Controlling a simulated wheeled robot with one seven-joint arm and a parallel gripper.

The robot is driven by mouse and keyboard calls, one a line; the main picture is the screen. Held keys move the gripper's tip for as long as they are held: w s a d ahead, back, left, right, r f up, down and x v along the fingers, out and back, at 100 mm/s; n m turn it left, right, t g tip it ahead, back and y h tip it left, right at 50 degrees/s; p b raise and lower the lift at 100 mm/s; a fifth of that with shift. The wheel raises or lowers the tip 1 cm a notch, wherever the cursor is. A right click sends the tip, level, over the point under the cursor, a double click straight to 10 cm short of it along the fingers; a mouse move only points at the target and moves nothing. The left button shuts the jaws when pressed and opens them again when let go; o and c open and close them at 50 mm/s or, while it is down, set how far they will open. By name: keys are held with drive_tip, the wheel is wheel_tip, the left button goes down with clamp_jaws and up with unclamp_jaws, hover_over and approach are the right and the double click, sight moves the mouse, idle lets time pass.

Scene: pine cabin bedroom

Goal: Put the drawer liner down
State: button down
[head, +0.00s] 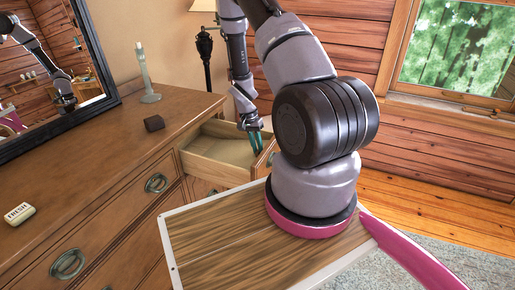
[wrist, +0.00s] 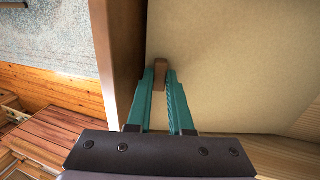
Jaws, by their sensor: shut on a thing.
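The drawer liner appears to be the pale beige panel (wrist: 235,60) that fills much of the wrist view; it also shows inside the open drawer (head: 222,150) in the head view. My gripper (head: 254,140) reaches down into the drawer near its right side. In the wrist view my teal fingers (wrist: 163,85) are shut on a small brown tab (wrist: 161,67) that stands against the beige panel. I cannot tell whether the panel lies flat on the drawer bottom or is tilted, and its far edges are hidden.
The wooden dresser (head: 100,180) carries a small dark brown block (head: 154,123), a pale candlestick (head: 146,75), a cream box marked FRESH (head: 19,214) and a mirror (head: 60,75). A floor lamp (head: 205,55) stands behind. Open wooden floor (head: 430,205) lies to the right.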

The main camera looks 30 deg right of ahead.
drive_tip(key=c, duration=0.8)
unclamp_jaws()
drive_tip(key=shift+f, duration=0.1)
drive_tip(key=w+a+r+n+t+y, duration=0.1)
drive_tip(key=a+r, duration=0.2)
drive_tip(key=r, duration=0.9)
drive_tip(key=w+a+r+t, duration=0.1)
drive_tip(key=a+r, duration=0.1)
drive_tip(key=r, duration=1.1)
drive_tip(key=s+a+r+n+t+y, duration=0.1)
drive_tip(key=s+a+r+t, duration=0.1)
drive_tip(key=s+r, duration=0.4)
drive_tip(key=s+a+r+n+t+y, duration=0.1)
drive_tip(key=s+a+r+n+t, duration=0.1)
drive_tip(key=s+r, duration=0.5)
drive_tip(key=s+a+r+n+t, duration=0.2)
drive_tip(key=s+a+r, duration=0.3)
drive_tip(key=r, duration=0.6)
drive_tip(key=shift+s+a+r+t+y, duration=0.2)
drive_tip(key=shift+s+t, duration=0.15)
drive_tip(key=shift+s, duration=0.2)
drive_tip(key=shift+s+a+r+t+y, duration=0.1)
drive_tip(key=shift+s+a+t+y, duration=0.1)
drive_tip(key=shift+s+t, duration=0.25)
drive_tip(key=shift+d, duration=0.1)
